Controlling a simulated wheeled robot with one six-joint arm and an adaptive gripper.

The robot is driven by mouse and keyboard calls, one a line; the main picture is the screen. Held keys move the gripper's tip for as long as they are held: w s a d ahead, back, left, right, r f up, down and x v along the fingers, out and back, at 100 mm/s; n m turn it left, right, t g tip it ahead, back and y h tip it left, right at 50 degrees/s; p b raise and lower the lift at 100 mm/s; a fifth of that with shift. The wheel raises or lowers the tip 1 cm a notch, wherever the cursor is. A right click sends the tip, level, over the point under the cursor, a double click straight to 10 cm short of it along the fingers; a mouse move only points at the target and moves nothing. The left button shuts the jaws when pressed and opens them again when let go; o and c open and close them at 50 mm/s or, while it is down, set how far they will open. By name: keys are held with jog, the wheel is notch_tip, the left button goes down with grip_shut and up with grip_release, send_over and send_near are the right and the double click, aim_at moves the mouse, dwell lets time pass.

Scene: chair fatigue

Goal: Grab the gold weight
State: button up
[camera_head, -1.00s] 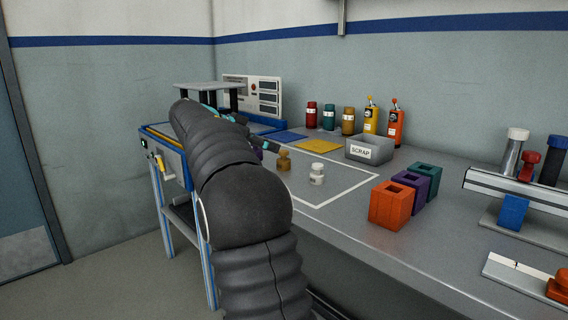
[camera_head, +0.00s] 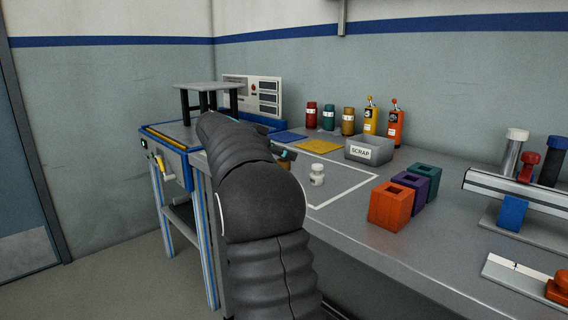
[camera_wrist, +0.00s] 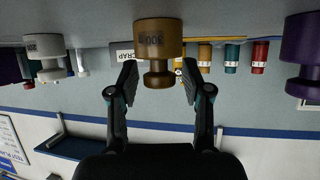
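The gold weight (camera_wrist: 158,38) is a short cylinder with a narrower neck and knob and a dark marking. In the wrist view, which is upside down, it stands centred ahead of my gripper (camera_wrist: 158,82). The two fingers are spread apart, one on each side of its knob end, with visible gaps and nothing held. In the head view my arm hides most of the gold weight, and only part of my gripper (camera_head: 285,154) shows beside it.
A white weight (camera_head: 317,174) stands on the bench right of the gripper; a purple weight (camera_wrist: 303,52) shows at the wrist view's right edge. Behind are a grey scrap bin (camera_head: 370,149) and several bottles. Orange, purple and green blocks (camera_head: 390,206) stand right.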

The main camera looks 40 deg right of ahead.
grip_shut()
jog(key=shift+r, duration=0.1)
